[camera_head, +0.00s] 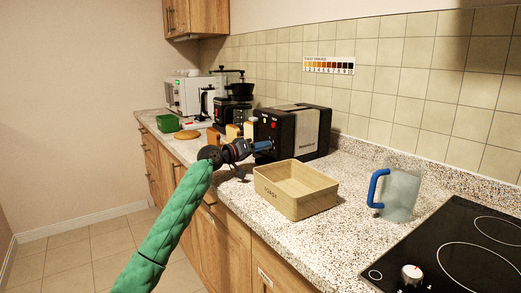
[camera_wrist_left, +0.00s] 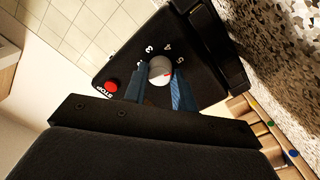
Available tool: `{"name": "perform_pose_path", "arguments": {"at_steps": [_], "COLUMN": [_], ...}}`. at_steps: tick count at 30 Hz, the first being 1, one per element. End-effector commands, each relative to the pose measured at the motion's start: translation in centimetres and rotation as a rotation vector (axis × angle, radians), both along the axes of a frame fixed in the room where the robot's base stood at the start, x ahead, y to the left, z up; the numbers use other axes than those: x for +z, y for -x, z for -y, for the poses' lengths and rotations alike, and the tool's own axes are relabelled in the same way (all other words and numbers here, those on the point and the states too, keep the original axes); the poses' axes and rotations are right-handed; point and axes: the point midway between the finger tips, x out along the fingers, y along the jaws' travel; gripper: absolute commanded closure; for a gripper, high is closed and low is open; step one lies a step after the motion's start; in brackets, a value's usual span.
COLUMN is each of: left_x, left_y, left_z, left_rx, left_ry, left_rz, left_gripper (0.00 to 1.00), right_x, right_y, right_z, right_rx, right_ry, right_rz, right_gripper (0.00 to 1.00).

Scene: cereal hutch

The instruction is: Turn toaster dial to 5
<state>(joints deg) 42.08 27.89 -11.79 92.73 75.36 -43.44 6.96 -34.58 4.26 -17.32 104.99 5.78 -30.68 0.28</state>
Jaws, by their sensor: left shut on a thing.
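The black and silver toaster (camera_head: 307,132) stands on the counter in the head view, its control end facing my left gripper (camera_head: 263,146). In the left wrist view, the toaster's grey dial (camera_wrist_left: 160,69) sits between the two blue fingertips of the gripper (camera_wrist_left: 160,84), which is shut on it. The numbers 3, 4 and 5 show around the dial; other markings are partly hidden by the fingers. A small red mark on the dial points right, near the 5, but its exact setting is hard to tell. A red STOP button (camera_wrist_left: 111,86) is beside it. My right gripper is not in view.
A wooden box (camera_head: 297,190) labelled TOAST stands in front of the toaster. A jug with a blue handle (camera_head: 398,194) and a black hob (camera_head: 450,250) are to the right. A coffee machine (camera_head: 232,106) stands behind left. A toast shade chart (camera_head: 329,65) hangs on the tiles.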

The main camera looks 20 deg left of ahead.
Motion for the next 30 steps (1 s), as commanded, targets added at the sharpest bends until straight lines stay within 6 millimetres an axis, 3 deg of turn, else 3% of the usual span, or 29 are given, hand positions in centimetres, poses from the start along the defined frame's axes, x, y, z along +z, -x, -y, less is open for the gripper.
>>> {"name": "perform_pose_path", "arguments": {"at_steps": [8, 9, 12, 23, 30], "left_x": [-0.4, -0.4, -0.3, -0.1, -0.4], "left_y": [0.0, 0.0, 0.0, 0.4, 3.0], "left_z": [0.1, 0.1, 0.1, -0.4, -2.6], "left_rx": [-0.003, -0.003, -0.002, 0.0, 0.0], "left_ry": [-0.002, -0.001, -0.001, 0.0, 0.0], "left_rz": [-0.005, -0.006, -0.004, -0.002, -0.003], "left_gripper": [0.96, 0.67, 0.51, 0.51, 0.51], "right_x": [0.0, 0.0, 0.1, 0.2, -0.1], "right_y": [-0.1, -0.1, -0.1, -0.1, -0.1], "right_z": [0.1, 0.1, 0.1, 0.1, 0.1], "right_rx": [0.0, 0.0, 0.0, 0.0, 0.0], "right_ry": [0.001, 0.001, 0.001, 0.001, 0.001], "right_rz": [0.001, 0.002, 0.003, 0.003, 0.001], "right_gripper": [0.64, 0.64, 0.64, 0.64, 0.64]}}
